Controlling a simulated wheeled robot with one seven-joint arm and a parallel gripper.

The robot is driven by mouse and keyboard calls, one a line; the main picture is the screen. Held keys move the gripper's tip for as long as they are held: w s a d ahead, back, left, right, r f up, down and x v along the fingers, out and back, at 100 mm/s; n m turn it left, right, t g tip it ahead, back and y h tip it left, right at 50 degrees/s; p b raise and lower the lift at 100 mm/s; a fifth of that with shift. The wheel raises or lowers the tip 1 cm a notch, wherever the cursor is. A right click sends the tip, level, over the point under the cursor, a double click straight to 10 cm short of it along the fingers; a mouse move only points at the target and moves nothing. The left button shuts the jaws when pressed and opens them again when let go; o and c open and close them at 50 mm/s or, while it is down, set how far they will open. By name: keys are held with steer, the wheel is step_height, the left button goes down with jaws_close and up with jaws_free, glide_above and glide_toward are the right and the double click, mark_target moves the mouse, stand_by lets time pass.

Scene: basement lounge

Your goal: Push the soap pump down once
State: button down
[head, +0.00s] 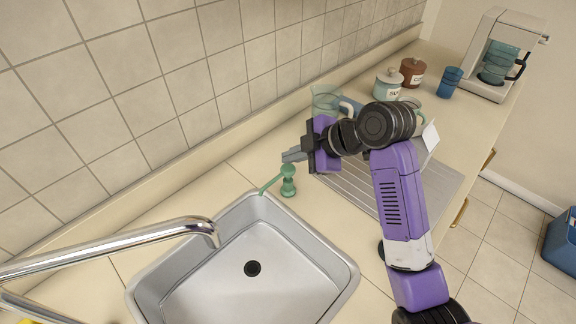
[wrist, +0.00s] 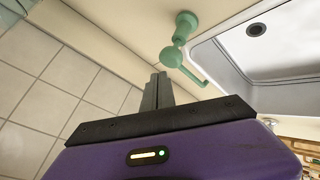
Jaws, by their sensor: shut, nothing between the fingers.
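The green soap pump (head: 288,182) stands upright on the counter by the back right corner of the sink. Its thin spout points left, toward the sink. In the wrist view the soap pump (wrist: 172,56) is just ahead of the fingertips, with its base at the top and its spout toward the sink. My gripper (head: 290,156) is shut and empty. In the head view its fingertips are just above the pump head; whether they touch it I cannot tell. In the wrist view my gripper (wrist: 158,78) shows its closed fingers pointing toward the pump head, seemingly a little apart from it.
The steel sink (head: 190,290) and chrome faucet (head: 120,245) lie left of the pump. A ribbed drainboard (head: 350,185) lies under my arm. A glass pitcher (head: 325,100), canisters (head: 388,84) and coffee maker (head: 500,60) stand farther back. A tiled wall (head: 200,80) borders the counter.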

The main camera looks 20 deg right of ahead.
steer(key=shift+f+b, duration=0.3)
steer(key=shift+f, duration=0.2)
steer(key=shift+f+b, duration=0.65)
steer(key=shift+f, duration=0.3)
stand_by(1.2)
steer(key=shift+r, duration=0.1)
steer(key=shift+r+p, duration=1.1)
steer(key=shift+r, duration=0.2)
steer(key=shift+r, duration=0.1)
step_height(320, 180, up, 5)
steer(key=p, duration=0.4)
stand_by(0.6)
